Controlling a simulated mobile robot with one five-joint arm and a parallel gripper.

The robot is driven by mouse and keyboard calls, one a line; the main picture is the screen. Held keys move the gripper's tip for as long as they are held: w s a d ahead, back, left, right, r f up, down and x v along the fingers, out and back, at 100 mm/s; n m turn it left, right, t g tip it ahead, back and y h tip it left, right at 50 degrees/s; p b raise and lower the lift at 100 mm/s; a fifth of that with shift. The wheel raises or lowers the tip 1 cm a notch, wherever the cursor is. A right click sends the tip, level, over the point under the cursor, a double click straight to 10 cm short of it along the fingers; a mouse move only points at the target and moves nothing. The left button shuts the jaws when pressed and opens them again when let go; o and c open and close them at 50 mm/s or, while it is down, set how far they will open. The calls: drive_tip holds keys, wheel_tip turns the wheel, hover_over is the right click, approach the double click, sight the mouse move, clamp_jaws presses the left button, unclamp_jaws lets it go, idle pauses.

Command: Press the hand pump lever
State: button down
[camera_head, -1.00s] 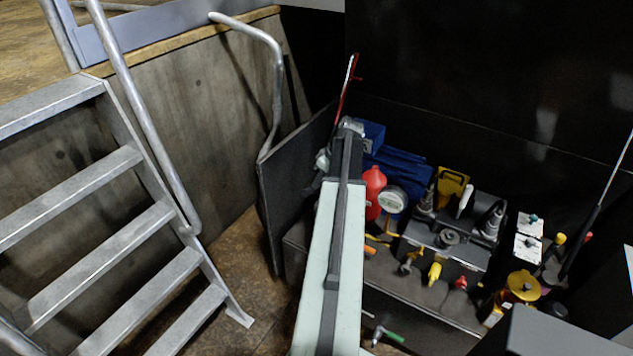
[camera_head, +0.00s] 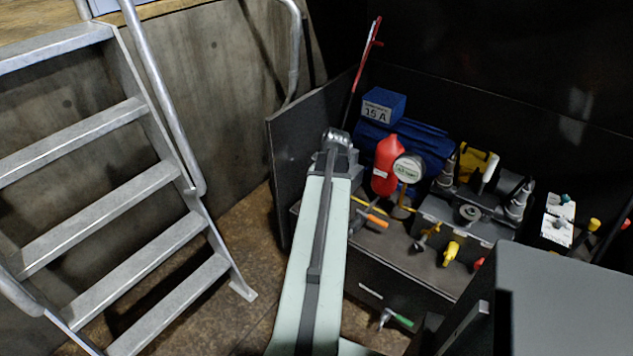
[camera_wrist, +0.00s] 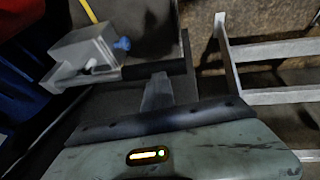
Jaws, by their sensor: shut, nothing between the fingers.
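My gripper shows at the bottom of the wrist view, its grey tip (camera_wrist: 157,92) pointing up the picture, shut and empty. A long thin red rod (camera_head: 362,70) stands tilted behind the arm's end, against the dark panel. I cannot tell whether it is the hand pump lever. A dark hydraulic unit (camera_head: 466,214) with a yellow handle (camera_head: 451,252) sits on the bench. My gripper appears apart from both.
Metal stairs (camera_head: 110,190) and a dark upright panel (camera_head: 298,150) are on the left. A grey box (camera_head: 565,310) fills the lower right.

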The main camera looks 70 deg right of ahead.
drive_tip(key=shift+s+a+f, duration=0.2)
drive_tip(key=shift+s+f, duration=0.1)
drive_tip(key=shift+f, duration=0.05)
drive_tip(key=shift+b, duration=0.3)
drive_tip(key=w+p+v, duration=0.1)
drive_tip(key=p+v, duration=1.2)
drive_tip(key=v, duration=0.1)
drive_tip(key=shift+w+a+r, duration=0.15)
drive_tip(key=shift+a+r, duration=0.05)
drive_tip(key=shift+a, duration=0.05)
